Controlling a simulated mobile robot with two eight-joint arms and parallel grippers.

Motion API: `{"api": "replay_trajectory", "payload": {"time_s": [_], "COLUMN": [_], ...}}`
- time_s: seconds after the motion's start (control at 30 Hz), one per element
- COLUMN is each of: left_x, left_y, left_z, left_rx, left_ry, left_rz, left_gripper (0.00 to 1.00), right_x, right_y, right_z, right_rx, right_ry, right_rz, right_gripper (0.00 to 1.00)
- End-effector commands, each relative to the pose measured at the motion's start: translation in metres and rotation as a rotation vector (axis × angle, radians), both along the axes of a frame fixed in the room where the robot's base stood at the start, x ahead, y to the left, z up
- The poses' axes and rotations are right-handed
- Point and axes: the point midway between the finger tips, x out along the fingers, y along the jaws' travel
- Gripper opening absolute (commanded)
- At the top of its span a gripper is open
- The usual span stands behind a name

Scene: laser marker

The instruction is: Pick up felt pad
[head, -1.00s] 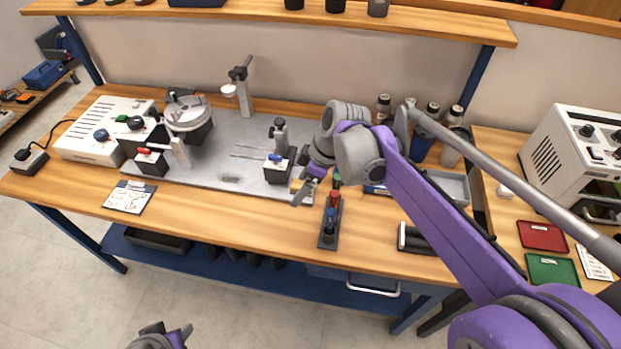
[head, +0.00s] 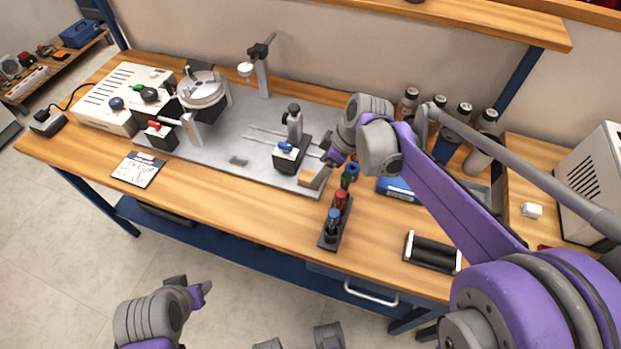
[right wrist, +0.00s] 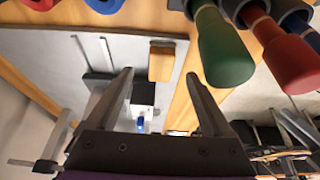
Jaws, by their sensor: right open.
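A small tan block (head: 309,177), which looks like the felt pad, lies at the front right corner of the grey metal plate (head: 215,150). In the right wrist view the tan block (right wrist: 161,62) shows ahead, between the fingertips in the picture and apart from them. My right gripper (head: 324,174) is open and empty, close above the block; its two spread fingers also show in the right wrist view (right wrist: 160,75). One finger partly covers the block in the head view. My left gripper (head: 192,291) is off the bench at lower left, its jaws unclear.
A dark rack (head: 328,238) with red, blue and green-handled tools stands just right of the block. A small clamp post with a blue knob (head: 287,148) stands behind it on the plate. A black roller holder (head: 432,252) is further right.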

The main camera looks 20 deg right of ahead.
Motion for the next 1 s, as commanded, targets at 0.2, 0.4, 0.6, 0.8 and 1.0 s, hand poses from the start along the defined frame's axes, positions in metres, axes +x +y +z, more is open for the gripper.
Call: {"api": "replay_trajectory", "payload": {"time_s": [0.2,0.4,0.6,0.8,1.0], "left_x": [0.0,-0.001,-0.001,-0.001,-0.001], "left_y": [0.0,0.0,0.0,0.0,0.0], "left_z": [-0.002,-0.004,-0.004,-0.004,-0.004], "left_rx": [0.0,0.0,0.0,0.0,0.0], "left_ry": [0.001,0.001,0.001,0.001,0.001], "left_rz": [0.0,0.0,0.0,0.0,0.0], "left_gripper": [0.5,0.5,0.5,0.5,0.5], "right_x": [0.007,0.012,0.013,0.013,0.013], "right_y": [0.015,0.023,0.023,0.023,0.023], "right_z": [-0.023,-0.044,-0.046,-0.045,-0.045], "right_rx": [-0.001,-0.001,0.0,0.0,0.0], "right_ry": [0.0,0.0,0.0,0.0,0.0], "right_rz": [0.003,0.001,0.0,0.0,0.0], "right_gripper": [0.85,0.85,0.85,0.6,0.24]}}
